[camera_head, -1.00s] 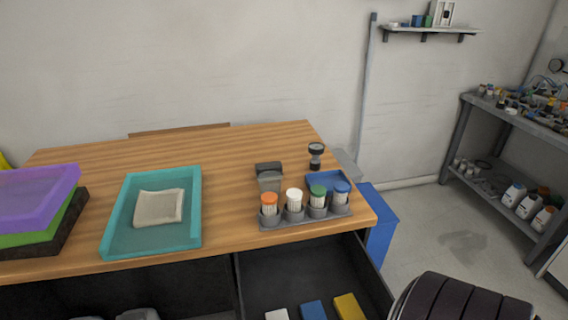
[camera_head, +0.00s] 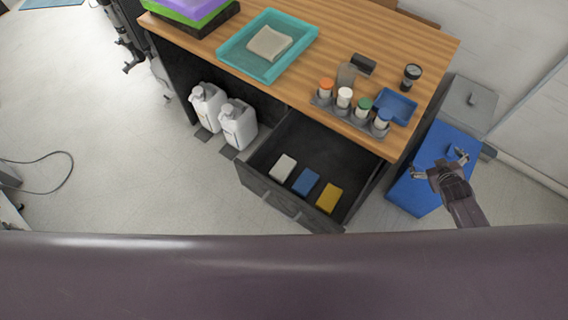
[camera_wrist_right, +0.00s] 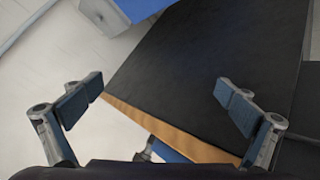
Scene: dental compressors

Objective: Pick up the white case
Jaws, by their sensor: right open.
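The white case (camera_head: 283,168) lies flat in the open drawer (camera_head: 262,187) under the wooden table, in the head view. It is the leftmost of three small cases, beside a blue case (camera_head: 306,182) and a yellow case (camera_head: 329,198). My right gripper (camera_head: 441,167) is open and empty, to the right of the table over a blue bin. In the right wrist view its fingers (camera_wrist_right: 160,98) are spread wide, with a dark panel and a wooden edge between and beyond them. The white case is not visible there. My left gripper is not in view.
On the table (camera_head: 400,40) are a teal tray (camera_head: 235,60) with a cloth, a rack of capped containers (camera_head: 345,115) and a blue tray (camera_head: 396,106). White jugs (camera_head: 238,125) stand left of the drawer. The blue bin (camera_head: 425,175) stands right of the table. Floor at left is open.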

